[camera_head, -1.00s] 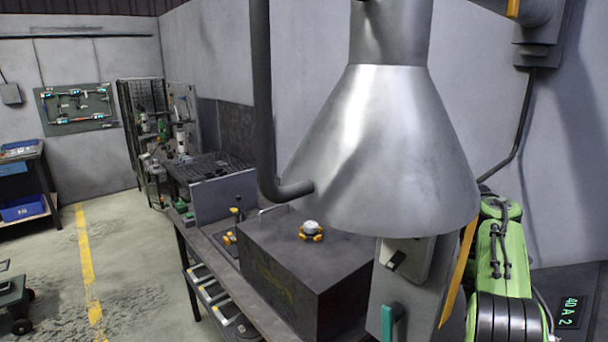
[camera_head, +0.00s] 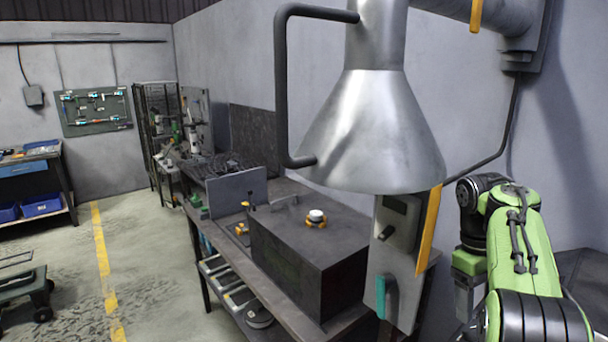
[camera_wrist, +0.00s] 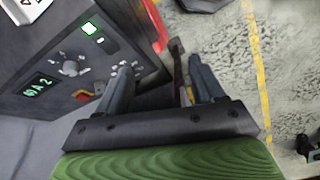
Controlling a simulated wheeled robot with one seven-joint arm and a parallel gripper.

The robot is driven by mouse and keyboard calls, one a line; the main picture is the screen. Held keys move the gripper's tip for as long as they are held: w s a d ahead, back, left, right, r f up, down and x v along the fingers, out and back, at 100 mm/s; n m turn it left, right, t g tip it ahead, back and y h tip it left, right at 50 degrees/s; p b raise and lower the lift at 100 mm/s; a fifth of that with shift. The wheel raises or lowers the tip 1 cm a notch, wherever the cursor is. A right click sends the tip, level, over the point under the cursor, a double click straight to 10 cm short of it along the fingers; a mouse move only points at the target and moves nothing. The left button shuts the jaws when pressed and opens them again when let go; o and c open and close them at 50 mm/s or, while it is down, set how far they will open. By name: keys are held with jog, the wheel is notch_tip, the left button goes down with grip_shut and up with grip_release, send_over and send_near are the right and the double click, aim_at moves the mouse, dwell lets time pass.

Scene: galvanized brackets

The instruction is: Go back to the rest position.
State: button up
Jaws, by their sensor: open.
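My gripper (camera_wrist: 158,90) shows in the wrist view, with its two dark fingers spread apart and nothing between them. It is in the air beside a dark machine panel (camera_wrist: 45,55) with a green "A 2" display, above the concrete floor. In the head view my green arm is folded at the right, and the gripper's fingers cannot be made out there.
A metal fume hood (camera_head: 370,135) hangs over a workbench (camera_head: 225,240) holding a dark box (camera_head: 310,245) with a white-and-orange knob piece (camera_head: 316,217). A control box (camera_head: 397,260) with a teal handle stands beside my arm.

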jog(key=s+a+r+m+t+y, duration=0.2)
jog(key=s+a+r+t, duration=0.25)
jog(key=s+a, duration=0.6)
jog(key=s+a+f+m+t, duration=0.1)
jog(key=s+a+f, duration=0.2)
jog(key=s, duration=0.3)
jog(key=s+a+f+m+t, duration=0.1)
jog(key=s+a+f+t, duration=0.1)
jog(key=s+a+f, duration=0.2)
jog(key=s+f, duration=0.1)
jog(key=s, duration=0.1)
jog(key=shift+s+h, duration=0.3)
